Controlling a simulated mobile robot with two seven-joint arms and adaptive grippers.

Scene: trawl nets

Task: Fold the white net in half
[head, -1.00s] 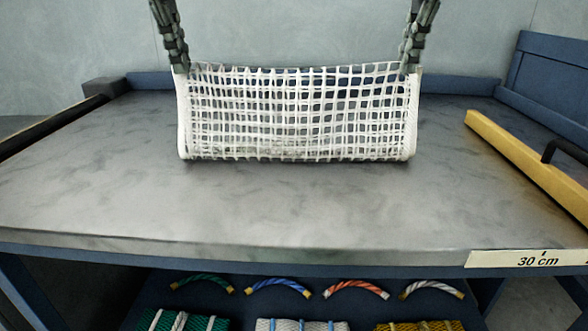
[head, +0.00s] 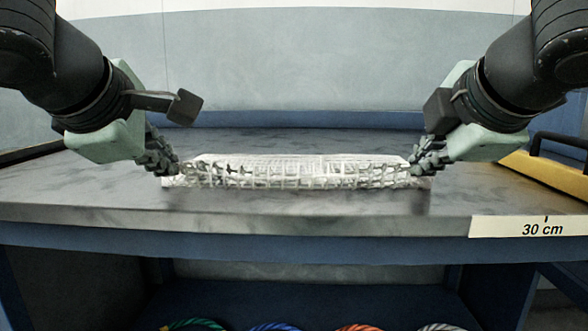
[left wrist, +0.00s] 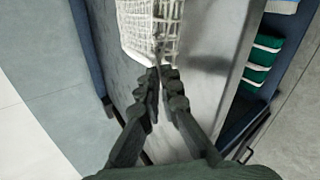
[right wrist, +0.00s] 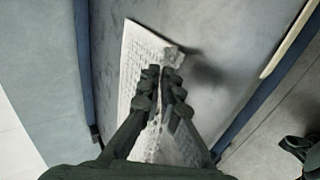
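The white net (head: 300,165) lies low across the middle of the table, with its near mesh edge raised slightly over a flatter layer behind. My left gripper (head: 174,170) is at the net's left end, its fingers close together with the net's edge at their tips. The left wrist view shows this net end (left wrist: 137,28) too. My right gripper (head: 416,168) is at the right end, its fingers close together on the net's near corner. In the right wrist view the net (right wrist: 135,55) passes beneath the fingers. The fingertips partly hide both held corners.
The grey table (head: 300,209) is clear in front of the net and behind it. A yellow bar (head: 545,174) with a black handle lies at the right. A 30 cm label (head: 543,229) is on the front edge. Coloured ropes (head: 275,327) sit on the shelf below.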

